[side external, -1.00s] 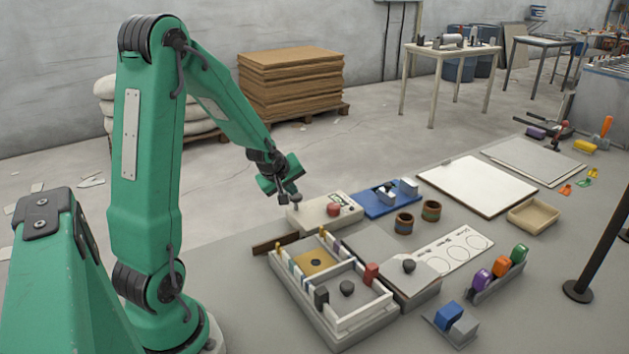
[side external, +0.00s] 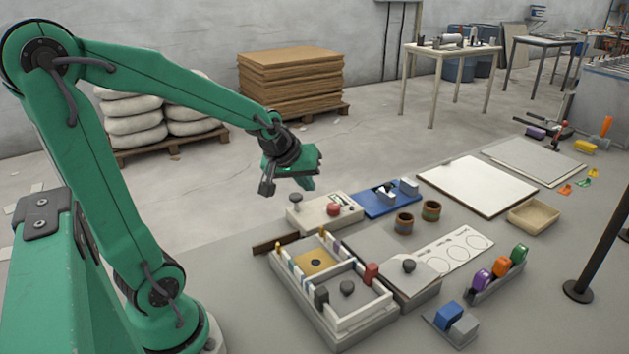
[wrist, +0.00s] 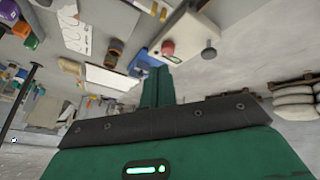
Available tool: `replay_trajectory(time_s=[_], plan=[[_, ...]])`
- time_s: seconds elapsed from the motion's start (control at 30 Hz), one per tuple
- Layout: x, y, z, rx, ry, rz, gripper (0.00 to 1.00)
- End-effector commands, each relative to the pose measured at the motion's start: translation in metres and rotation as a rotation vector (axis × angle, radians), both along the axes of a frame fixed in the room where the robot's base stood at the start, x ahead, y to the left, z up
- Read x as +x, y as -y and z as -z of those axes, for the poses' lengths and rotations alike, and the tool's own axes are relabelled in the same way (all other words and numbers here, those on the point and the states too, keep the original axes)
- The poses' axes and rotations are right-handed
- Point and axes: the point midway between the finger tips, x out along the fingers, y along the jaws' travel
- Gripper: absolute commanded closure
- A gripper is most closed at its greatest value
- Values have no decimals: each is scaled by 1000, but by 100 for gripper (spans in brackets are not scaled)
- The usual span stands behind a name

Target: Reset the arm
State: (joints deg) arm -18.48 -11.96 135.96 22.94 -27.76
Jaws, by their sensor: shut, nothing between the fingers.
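My green arm is bent back at the left of the side view. My gripper (side external: 268,187) is shut and empty. It hangs in the air above and a little left of the white control box (side external: 325,212), apart from it. The box carries a grey knob (side external: 295,199) and a red button (side external: 333,209). In the wrist view the scene is upside down; my green gripper (wrist: 156,88) juts up from the bottom, and the box (wrist: 186,36) with its red button (wrist: 168,48) shows beyond it.
A divided white tray (side external: 350,322) with several small blocks stands on the table in front. A blue fixture (side external: 374,205) and two brown cups (side external: 404,223) (side external: 431,210) stand right of the box. Stacked boards (side external: 290,82) stand on the floor behind. The air around my gripper is clear.

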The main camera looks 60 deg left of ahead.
Motion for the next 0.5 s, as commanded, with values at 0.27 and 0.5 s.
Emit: replay_trajectory(time_s=[0.27, 0.5], plan=[[-41, 57, -32, 90, -52, 290, 100], [-84, 94, -49, 169, -91, 535, 100]])
